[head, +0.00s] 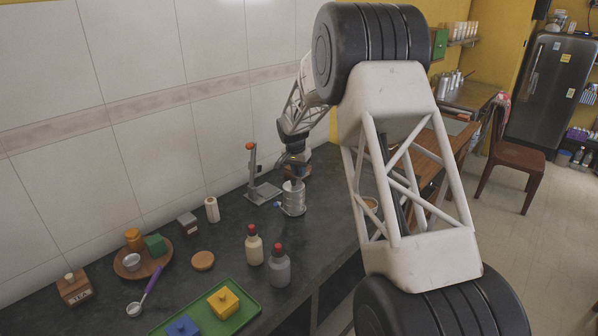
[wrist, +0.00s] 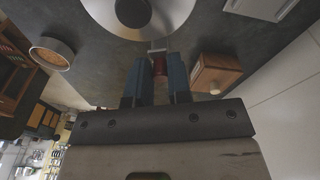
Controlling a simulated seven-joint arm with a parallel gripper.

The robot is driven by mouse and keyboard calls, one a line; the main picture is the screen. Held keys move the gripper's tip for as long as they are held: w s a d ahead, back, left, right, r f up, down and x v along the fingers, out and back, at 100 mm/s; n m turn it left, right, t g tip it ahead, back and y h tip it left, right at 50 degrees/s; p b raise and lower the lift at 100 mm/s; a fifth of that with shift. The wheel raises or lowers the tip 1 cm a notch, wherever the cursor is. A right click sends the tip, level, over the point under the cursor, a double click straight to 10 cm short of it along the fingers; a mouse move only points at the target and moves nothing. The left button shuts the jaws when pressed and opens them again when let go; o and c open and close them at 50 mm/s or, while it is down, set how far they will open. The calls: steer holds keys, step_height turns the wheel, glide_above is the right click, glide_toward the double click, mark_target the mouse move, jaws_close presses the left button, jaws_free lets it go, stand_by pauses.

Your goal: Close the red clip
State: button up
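The red clip (wrist: 160,67) shows in the wrist view as a small red piece at the edge of a steel canister (wrist: 140,12). My gripper (wrist: 160,64) has its two blue fingers on either side of the clip, with only a narrow gap that the clip fills, so it looks shut on it. In the head view the steel canister (head: 293,197) stands on the dark counter, with a small blue part (head: 279,206) low on its left. My gripper (head: 295,162) is just above and behind it there; the red clip is hidden in that view.
A grey stand with a red-topped lever (head: 263,190) stands close left of the canister. Two red-capped bottles (head: 254,246) are nearer on the counter (head: 225,222). A green tray (head: 247,318) with yellow and blue blocks lies in front. The tiled wall is behind.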

steer(key=o, duration=0.4)
steer(key=shift+r, duration=0.1)
step_height(320, 180, up, 8)
steer(key=a, duration=0.1)
steer(key=shift+s+f, duration=0.25)
steer(key=shift+s, duration=0.1)
steer(key=shift+c, duration=0.4)
